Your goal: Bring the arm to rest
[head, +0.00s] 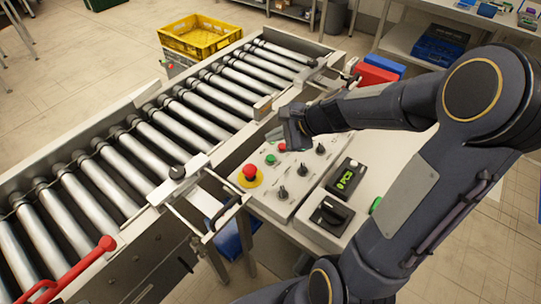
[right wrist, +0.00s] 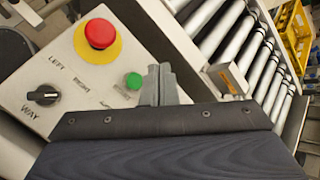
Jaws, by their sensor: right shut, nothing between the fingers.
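My right arm reaches in from the right in the head view, and its gripper (head: 291,133) hangs over the far edge of the control panel (head: 270,205), beside the roller conveyor. The gripper is shut and empty. In the right wrist view its closed fingers (right wrist: 160,85) point up the picture, just right of a green button (right wrist: 133,81). The fingers seem apart from the button, though the exact gap cannot be told. A red emergency button on a yellow ring (right wrist: 99,34) lies farther left. My left gripper is not in either view.
The roller conveyor (head: 136,137) runs diagonally on the left, empty of crates. A yellow crate (head: 200,40) stands beyond it. Red (head: 375,74) and blue bins stand behind my forearm.

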